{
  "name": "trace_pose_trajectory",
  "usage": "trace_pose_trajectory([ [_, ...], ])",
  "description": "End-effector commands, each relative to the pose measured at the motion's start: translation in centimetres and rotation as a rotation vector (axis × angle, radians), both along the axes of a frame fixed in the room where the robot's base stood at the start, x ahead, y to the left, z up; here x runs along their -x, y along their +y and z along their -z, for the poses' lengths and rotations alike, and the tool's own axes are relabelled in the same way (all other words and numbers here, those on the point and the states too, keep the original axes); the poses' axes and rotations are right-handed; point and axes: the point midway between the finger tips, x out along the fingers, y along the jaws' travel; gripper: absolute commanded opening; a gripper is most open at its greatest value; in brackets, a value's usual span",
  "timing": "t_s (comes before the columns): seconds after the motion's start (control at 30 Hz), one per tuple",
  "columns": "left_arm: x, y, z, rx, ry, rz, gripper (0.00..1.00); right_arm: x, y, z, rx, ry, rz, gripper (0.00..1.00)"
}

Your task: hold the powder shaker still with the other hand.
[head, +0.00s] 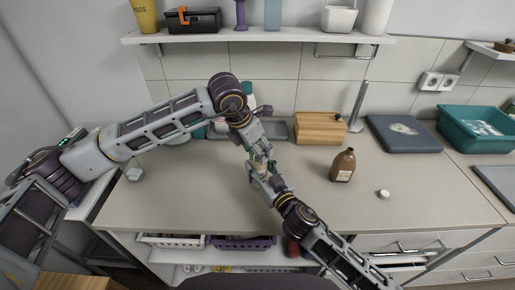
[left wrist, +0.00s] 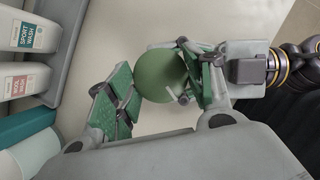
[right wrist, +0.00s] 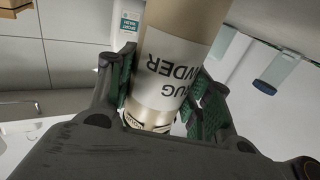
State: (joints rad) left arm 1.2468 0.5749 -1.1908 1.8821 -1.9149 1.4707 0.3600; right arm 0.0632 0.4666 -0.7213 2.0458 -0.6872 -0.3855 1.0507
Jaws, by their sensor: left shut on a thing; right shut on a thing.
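The powder shaker (right wrist: 172,75) is a tan cylinder with a white label; it fills the middle of the right wrist view, its label upside down there. My right gripper (right wrist: 160,98) is shut on it, with a green-padded finger on each side. In the left wrist view a round green end (left wrist: 163,75), apparently the shaker's top, sits between the green pads of my left gripper (left wrist: 160,85), which is shut on it. In the head view my left gripper (head: 258,150) and right gripper (head: 262,172) meet above the counter, hiding most of the shaker (head: 259,168).
A brown bottle (head: 343,166) and a small white cap (head: 383,194) stand right of my grippers on the counter (head: 190,198). The counter's front left is clear.

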Motion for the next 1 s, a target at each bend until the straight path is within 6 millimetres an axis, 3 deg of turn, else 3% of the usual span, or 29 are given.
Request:
trace_pose_trajectory([
  [0.6,-0.34,0.23,0.00,-0.002,-0.001,0.391,0.28,-0.02,-0.04,0.01,0.000,0.000,0.001,0.21],
  [1.0,-0.42,0.28,0.02,-0.001,0.000,0.529,0.28,-0.02,-0.06,0.01,0.000,0.000,0.001,0.21],
])
